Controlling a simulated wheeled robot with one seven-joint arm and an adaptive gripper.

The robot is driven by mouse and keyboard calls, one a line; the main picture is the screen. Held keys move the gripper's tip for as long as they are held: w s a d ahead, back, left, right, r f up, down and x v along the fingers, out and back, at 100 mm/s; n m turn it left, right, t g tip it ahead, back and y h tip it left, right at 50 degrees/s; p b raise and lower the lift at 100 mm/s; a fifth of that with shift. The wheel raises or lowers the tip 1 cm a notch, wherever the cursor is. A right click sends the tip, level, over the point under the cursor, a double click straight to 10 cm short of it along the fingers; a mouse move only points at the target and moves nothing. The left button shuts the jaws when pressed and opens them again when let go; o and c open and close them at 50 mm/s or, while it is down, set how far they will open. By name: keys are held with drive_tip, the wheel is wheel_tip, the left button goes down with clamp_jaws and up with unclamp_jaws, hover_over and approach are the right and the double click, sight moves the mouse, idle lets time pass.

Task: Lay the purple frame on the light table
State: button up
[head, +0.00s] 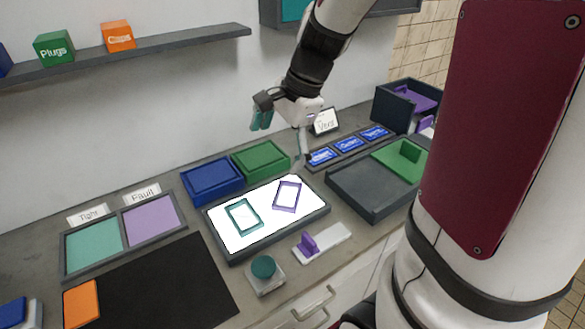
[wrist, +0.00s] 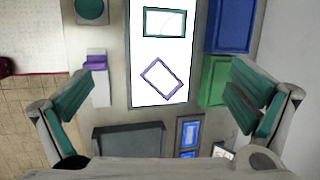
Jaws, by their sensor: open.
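The purple frame (head: 287,196) lies flat on the right part of the white, lit light table (head: 262,239), turned at an angle. A teal frame (head: 243,217) lies on the same surface to its left, apart from it. In the wrist view the purple frame (wrist: 161,79) is between and beyond my fingers, with the teal frame (wrist: 165,22) above it. My gripper (head: 283,122) is open and empty, raised above the back of the counter behind the light table. Its teal fingers (wrist: 160,100) are wide apart in the wrist view.
Blue (head: 212,181) and green (head: 261,160) bins stand behind the light table. A purple-handled block (head: 307,244) and a teal knob (head: 263,267) stand in front. A dark tray with a green piece (head: 402,158) is at right, a black mat (head: 160,285) at front left.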

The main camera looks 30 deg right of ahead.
drive_tip(key=s+a+r+n+t+h, duration=0.1)
drive_tip(key=s+a+r+n, duration=0.2)
drive_tip(key=s+n, duration=0.5)
drive_tip(key=s+a+r+n+t+h, duration=0.1)
drive_tip(key=s+a+r+n, duration=0.3)
drive_tip(key=s+n, duration=0.4)
drive_tip(key=shift+s+a+r+n+t+h, duration=0.15)
drive_tip(key=shift+r+n+t+h, duration=0.2)
drive_tip(key=shift+r+n, duration=0.45)
